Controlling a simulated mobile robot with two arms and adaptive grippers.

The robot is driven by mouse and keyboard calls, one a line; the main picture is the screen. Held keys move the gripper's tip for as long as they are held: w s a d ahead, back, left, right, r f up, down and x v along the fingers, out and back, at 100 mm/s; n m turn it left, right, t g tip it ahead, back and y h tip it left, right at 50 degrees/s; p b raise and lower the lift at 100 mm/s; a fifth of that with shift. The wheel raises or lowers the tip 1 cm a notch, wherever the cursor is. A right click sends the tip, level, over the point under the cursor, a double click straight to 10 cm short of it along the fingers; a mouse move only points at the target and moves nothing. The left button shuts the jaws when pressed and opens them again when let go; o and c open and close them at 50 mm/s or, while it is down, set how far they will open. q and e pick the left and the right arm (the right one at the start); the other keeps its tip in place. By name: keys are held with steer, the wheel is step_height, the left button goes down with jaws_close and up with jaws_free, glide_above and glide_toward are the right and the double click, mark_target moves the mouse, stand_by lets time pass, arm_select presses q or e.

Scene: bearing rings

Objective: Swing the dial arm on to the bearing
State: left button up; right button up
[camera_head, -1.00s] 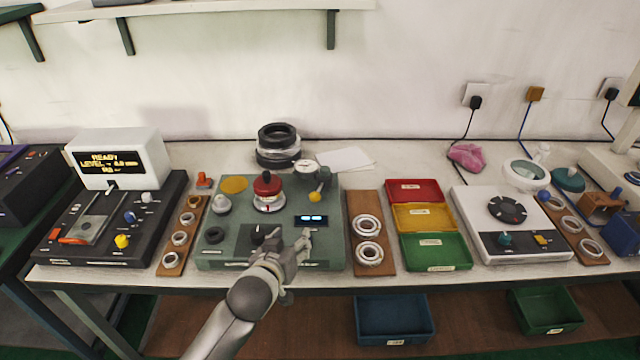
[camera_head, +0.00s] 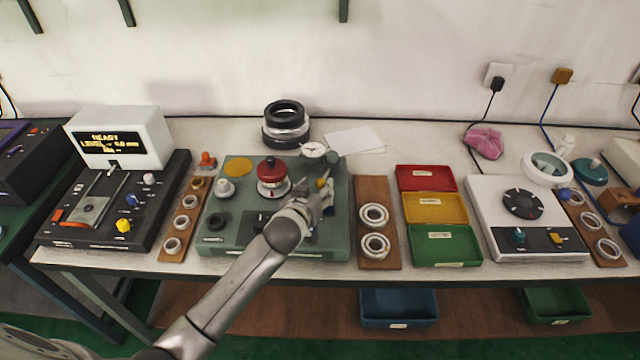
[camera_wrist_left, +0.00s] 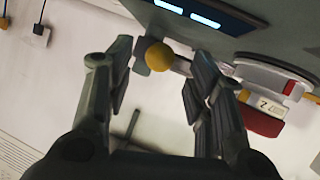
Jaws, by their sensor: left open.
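The green test station (camera_head: 225,235) stands mid-table. On it a red-topped spindle (camera_head: 271,168) sits above a silver ring, seemingly the bearing (camera_head: 273,188). A round white dial gauge (camera_head: 313,149) stands behind and right of the spindle. The dial arm's yellow knob (camera_head: 321,184) is at my left gripper (camera_head: 322,192). In the left wrist view the yellow knob (camera_wrist_left: 159,56) shows between the two open fingers of my left gripper (camera_wrist_left: 160,68), with no clear contact. The gripper partly hides the arm and the station's display. My right gripper is not in view.
A board with two rings (camera_head: 378,195) lies right of the station, then red, yellow and green trays (camera_head: 440,248). A board with small rings (camera_head: 190,215) lies to the left. A stack of dark rings (camera_head: 286,120) and white paper (camera_head: 354,141) lie behind.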

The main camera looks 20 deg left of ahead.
mark_target(320, 186)
arm_select(q)
steer(key=shift+x, duration=1.75)
steer(key=shift+c, duration=0.3)
jaws_close()
